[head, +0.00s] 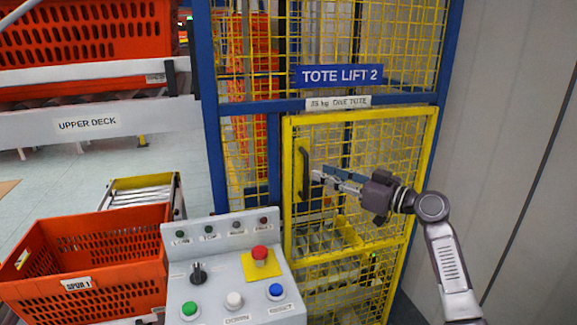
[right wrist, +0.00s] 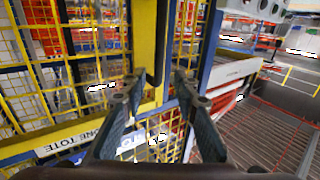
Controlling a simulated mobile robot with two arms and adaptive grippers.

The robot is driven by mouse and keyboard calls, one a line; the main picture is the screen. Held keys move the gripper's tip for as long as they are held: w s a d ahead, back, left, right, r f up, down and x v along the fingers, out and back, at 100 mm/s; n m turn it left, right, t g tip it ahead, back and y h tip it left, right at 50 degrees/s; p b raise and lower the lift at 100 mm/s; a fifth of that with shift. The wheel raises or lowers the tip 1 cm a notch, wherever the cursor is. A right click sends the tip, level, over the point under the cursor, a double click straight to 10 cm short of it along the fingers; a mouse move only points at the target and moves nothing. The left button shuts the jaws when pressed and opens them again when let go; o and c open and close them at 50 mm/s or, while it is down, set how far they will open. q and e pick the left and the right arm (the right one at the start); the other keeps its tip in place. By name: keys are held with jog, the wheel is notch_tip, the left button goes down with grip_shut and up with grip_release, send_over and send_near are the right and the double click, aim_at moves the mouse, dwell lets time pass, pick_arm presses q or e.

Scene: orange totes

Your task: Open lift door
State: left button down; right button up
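The lift door (head: 356,118) is a yellow-framed mesh panel under the "TOTE LIFT 2" sign (head: 340,75). It looks closed in its blue frame (head: 209,100). Its black vertical handle (head: 303,172) is on the door's left side. My right gripper (head: 316,175) reaches in from the right, with its fingertips just right of the handle. In the right wrist view my right gripper (right wrist: 155,88) is open, and the dark handle (right wrist: 156,45) shows beyond and between the fingertips. I cannot tell whether they touch it. My left gripper is not in view.
A grey control panel (head: 205,260) with buttons and a red emergency stop (head: 260,253) stands in front, left of the door. An orange tote (head: 85,260) is at the lower left. The upper deck (head: 95,122) is at upper left. A grey wall (head: 500,130) is close on the right.

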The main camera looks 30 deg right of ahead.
jog(key=p+x, duration=0.3)
jog(key=x, duration=0.3)
jog(key=shift+w, duration=0.15)
jog(key=shift+w+a+f, duration=0.1)
jog(key=shift+w, duration=0.25)
jog(key=shift+c, duration=0.6)
grip_shut()
